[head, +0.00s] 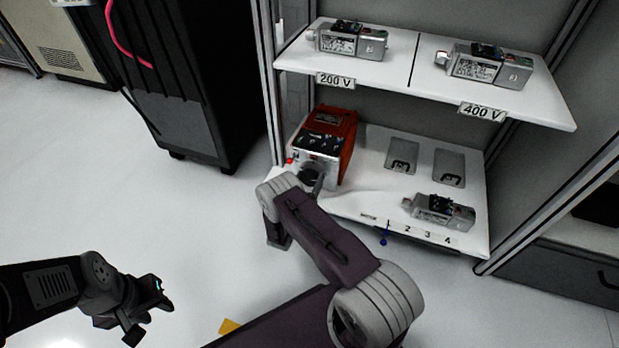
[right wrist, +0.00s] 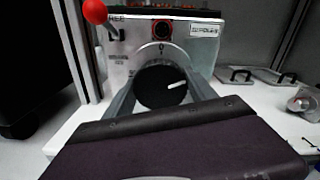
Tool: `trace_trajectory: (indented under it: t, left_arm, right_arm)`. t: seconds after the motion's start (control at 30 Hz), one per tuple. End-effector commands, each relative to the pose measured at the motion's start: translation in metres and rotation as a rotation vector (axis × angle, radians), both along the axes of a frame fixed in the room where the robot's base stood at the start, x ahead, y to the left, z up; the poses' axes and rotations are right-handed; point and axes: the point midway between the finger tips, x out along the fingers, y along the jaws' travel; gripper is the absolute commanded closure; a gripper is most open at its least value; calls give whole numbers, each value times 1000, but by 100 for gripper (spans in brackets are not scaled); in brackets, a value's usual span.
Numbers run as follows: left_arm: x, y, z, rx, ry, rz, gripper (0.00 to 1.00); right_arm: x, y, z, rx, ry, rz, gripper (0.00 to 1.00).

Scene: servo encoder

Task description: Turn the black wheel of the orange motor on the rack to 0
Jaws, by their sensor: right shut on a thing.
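The orange motor (head: 333,138) stands on the left of the rack's lower shelf, its pale front panel facing me. Its black wheel (right wrist: 162,86) shows in the right wrist view, with a white pointer line aimed to the right and slightly up. The 0 mark (right wrist: 161,47) is at the top of the dial. My right gripper (right wrist: 163,92) is shut on the wheel, with a finger on each side of it. In the head view my right arm partly covers the wheel (head: 310,176). My left gripper (head: 148,312) hangs at lower left, open and empty, away from the rack.
A red ball-topped lever (right wrist: 95,12) stands at the panel's left. Grey motors (head: 350,40) sit on the upper shelf (head: 400,70), and another (head: 440,211) lies on the lower shelf. A black cabinet (head: 180,80) stands left of the rack. The floor at left is clear.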

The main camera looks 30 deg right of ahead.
Motion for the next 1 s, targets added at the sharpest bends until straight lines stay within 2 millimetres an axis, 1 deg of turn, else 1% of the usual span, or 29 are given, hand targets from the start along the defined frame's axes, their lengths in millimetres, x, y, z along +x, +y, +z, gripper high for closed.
trace_trajectory:
  t: [0.03,0.4,1.0]
  left_arm:
    - [0,0,3,0,0,0,64]
    - [0,0,9,0,0,0,64]
    - [0,0,13,0,0,0,64]
  right_arm:
    - [-1,0,1,-28,35,-1,76]
    - [0,1,-1,-256,303,0,76]
    - [0,1,-2,-601,707,1,76]
